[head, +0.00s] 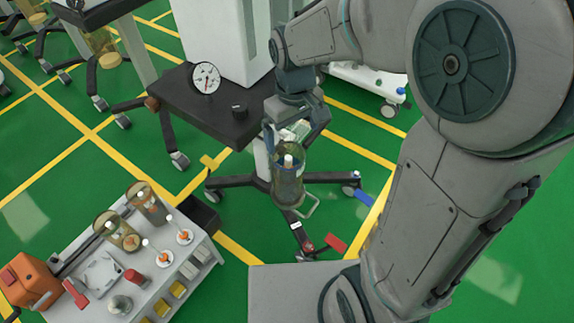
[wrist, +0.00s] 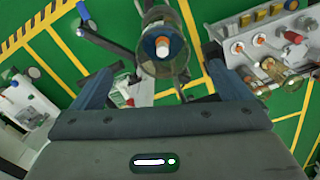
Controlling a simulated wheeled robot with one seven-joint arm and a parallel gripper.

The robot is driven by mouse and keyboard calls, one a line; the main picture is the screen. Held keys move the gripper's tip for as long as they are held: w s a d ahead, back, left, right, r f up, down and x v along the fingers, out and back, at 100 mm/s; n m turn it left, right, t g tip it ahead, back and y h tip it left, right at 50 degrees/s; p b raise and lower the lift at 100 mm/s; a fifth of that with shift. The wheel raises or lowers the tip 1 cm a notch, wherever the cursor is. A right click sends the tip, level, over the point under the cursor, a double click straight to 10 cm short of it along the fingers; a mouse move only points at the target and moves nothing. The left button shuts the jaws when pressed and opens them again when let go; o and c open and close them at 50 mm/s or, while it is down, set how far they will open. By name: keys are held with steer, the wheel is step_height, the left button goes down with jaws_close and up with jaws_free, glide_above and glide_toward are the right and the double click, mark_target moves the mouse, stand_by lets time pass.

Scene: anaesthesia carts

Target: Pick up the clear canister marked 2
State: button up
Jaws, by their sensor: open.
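A clear, brownish canister (head: 289,186) with a white-topped post hangs at the front of a dark cart shelf, just below my gripper (head: 293,142). No number can be read on it. In the wrist view the canister (wrist: 163,70) shows near the top centre, between and beyond the two fingers. My gripper (wrist: 158,62) is open, with one finger to each side. Whether a finger touches the canister cannot be told. Two similar clear canisters stand on the white side cart: one (head: 119,232) nearer and one (head: 150,204) farther back. Their marks are not readable either.
The dark shelf (head: 195,105) carries a round gauge (head: 206,78) and a tall white housing (head: 222,35). The white side cart (head: 150,275) at lower left holds red, orange and yellow items. Wheeled legs (head: 330,178) spread below the canister. Green floor lies open between the carts.

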mark_target(288, 165)
steer(key=f, duration=0.2)
steer(key=f+b, duration=0.1)
steer(key=f, duration=0.5)
steer(key=shift+w+a+f, duration=0.2)
steer(key=shift+a, duration=0.15)
steer(key=shift+w+a+f+b, duration=0.15)
steer(key=shift+f+b, duration=0.2)
steer(key=shift+f, duration=1.2)
steer(key=shift+w+f+b, duration=0.15)
steer(key=shift+f+b, duration=0.15)
steer(key=shift+f, duration=1.25)
steer(key=c, duration=1.6)
steer(key=shift+r, duration=0.1)
